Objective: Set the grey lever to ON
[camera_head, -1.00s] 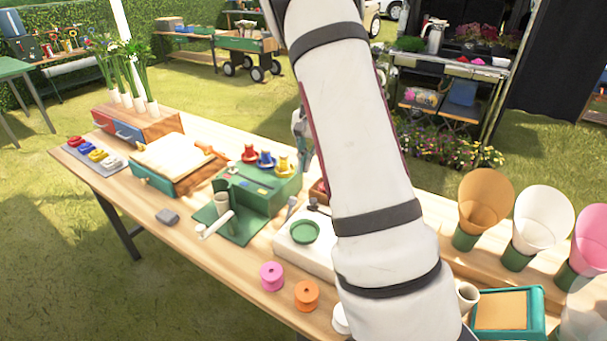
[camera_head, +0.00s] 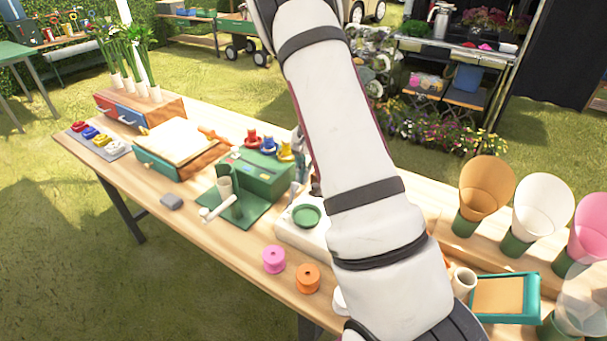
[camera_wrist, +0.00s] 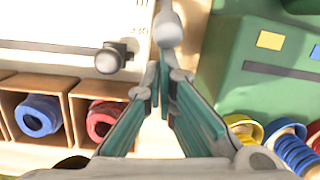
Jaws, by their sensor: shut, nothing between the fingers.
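The grey lever (camera_wrist: 168,28) shows in the wrist view as a pale rod with a rounded end, beside the white box (camera_wrist: 60,22). In the head view the lever (camera_head: 294,192) stands between the white box and the green box (camera_head: 262,176), partly hidden by my arm. My gripper (camera_wrist: 160,76) is shut and empty, with its fingertips right by the lever's near end; I cannot tell whether they touch. No ON marking is readable.
A dark knob (camera_wrist: 110,58) sticks out of the white box beside my fingers. Wooden cubbies hold a blue spool (camera_wrist: 38,116) and a red spool (camera_wrist: 102,120). Yellow and blue spools (camera_wrist: 290,150) stand by the green box. A green dish (camera_head: 307,215) sits on the white box.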

